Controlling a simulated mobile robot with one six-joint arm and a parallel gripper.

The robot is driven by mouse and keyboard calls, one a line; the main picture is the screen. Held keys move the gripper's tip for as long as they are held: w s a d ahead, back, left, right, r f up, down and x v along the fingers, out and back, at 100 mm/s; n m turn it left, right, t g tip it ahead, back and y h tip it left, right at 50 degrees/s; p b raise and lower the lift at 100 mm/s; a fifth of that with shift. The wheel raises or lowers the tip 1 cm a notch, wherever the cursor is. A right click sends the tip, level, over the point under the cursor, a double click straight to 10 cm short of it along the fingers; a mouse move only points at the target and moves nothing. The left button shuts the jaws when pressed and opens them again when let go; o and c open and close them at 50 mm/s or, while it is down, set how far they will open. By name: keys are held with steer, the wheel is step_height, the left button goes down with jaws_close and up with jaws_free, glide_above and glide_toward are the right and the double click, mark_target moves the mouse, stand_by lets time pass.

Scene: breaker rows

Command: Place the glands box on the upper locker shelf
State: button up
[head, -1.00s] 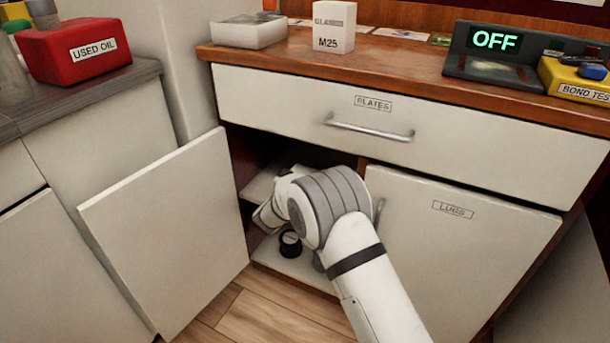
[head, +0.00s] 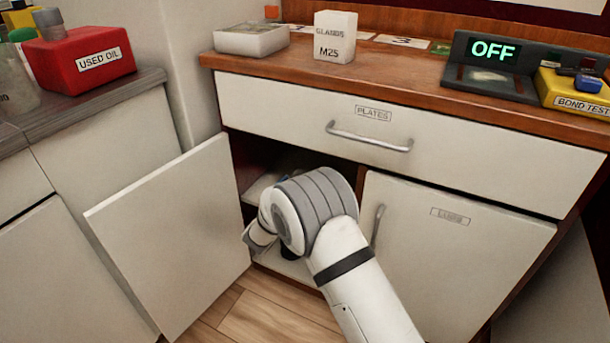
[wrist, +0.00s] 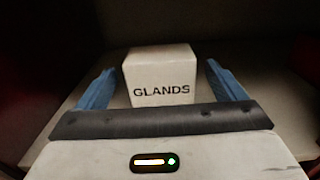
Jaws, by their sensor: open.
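In the wrist view a white box marked GLANDS (wrist: 160,82) stands upright on a pale surface. My gripper (wrist: 159,70) is open, with one blue finger on each side of this box and a visible gap to each. In the head view my arm reaches into the open locker (head: 258,188) under the counter, and my fingers are mostly hidden there. A shelf edge shows at the left inside the locker; I cannot tell from the head view which level the box stands on. Another white box marked GLANDS M25 (head: 335,37) stands on the counter.
The locker door (head: 175,235) stands open at the left. The LUGS door (head: 450,255) and PLATES drawer (head: 400,140) are shut. The counter holds a tray (head: 251,39) and testers.

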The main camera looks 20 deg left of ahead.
steer(key=s+p, duration=0.1)
steer(key=s, duration=0.5)
steer(key=shift+s+a+p, duration=0.3)
steer(key=shift+p, duration=0.1)
